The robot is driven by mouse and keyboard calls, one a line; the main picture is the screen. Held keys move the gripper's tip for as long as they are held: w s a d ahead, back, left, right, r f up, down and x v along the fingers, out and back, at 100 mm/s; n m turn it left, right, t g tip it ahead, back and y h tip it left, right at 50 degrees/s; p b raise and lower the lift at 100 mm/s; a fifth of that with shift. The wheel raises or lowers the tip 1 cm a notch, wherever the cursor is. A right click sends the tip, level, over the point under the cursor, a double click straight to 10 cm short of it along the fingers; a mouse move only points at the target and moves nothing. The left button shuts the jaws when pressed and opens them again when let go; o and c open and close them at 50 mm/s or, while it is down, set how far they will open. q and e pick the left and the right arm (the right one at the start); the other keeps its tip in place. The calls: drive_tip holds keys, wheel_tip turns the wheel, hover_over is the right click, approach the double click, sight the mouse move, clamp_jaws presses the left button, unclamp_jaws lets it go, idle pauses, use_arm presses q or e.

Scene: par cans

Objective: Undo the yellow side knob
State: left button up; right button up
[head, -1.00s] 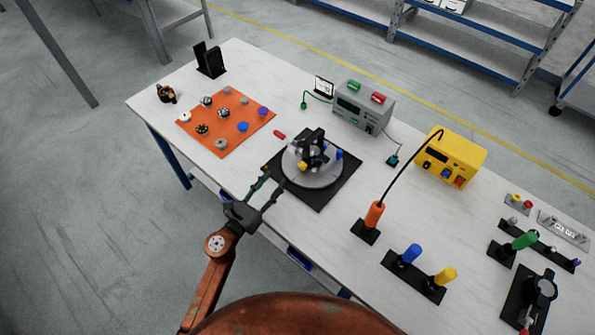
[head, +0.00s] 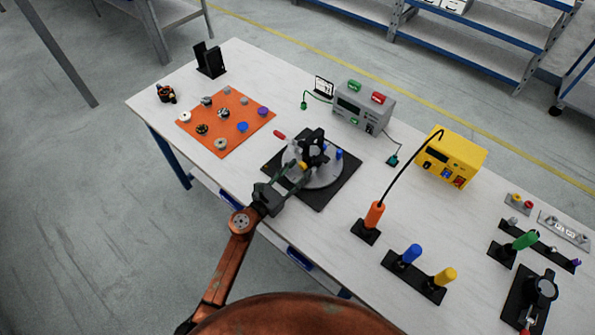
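The yellow side knob (head: 302,166) is on the near side of a black fixture (head: 315,144), which stands on a round grey turntable (head: 326,181). My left gripper (head: 299,173) reaches in from the near left, and its fingertips are at the knob, one on each side. The fingers look spread apart. At this size I cannot tell whether they touch the knob, and the gripper partly covers the turntable's near-left edge. My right gripper is not in view.
A black mat (head: 347,185) lies under the turntable. Blue pegs (head: 339,154) stand right of the fixture. A red-handled item (head: 280,134) lies behind left. An orange mat (head: 235,135) holds several small parts. A grey power box (head: 362,112) and an orange-handled tool (head: 374,214) stand nearby.

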use_arm(q)
clamp_jaws()
drive_tip(key=n+p, duration=0.1)
drive_tip(key=n, duration=0.1)
drive_tip(key=shift+r+n, duration=0.1)
drive_tip(key=shift+n, duration=1)
unclamp_jaws()
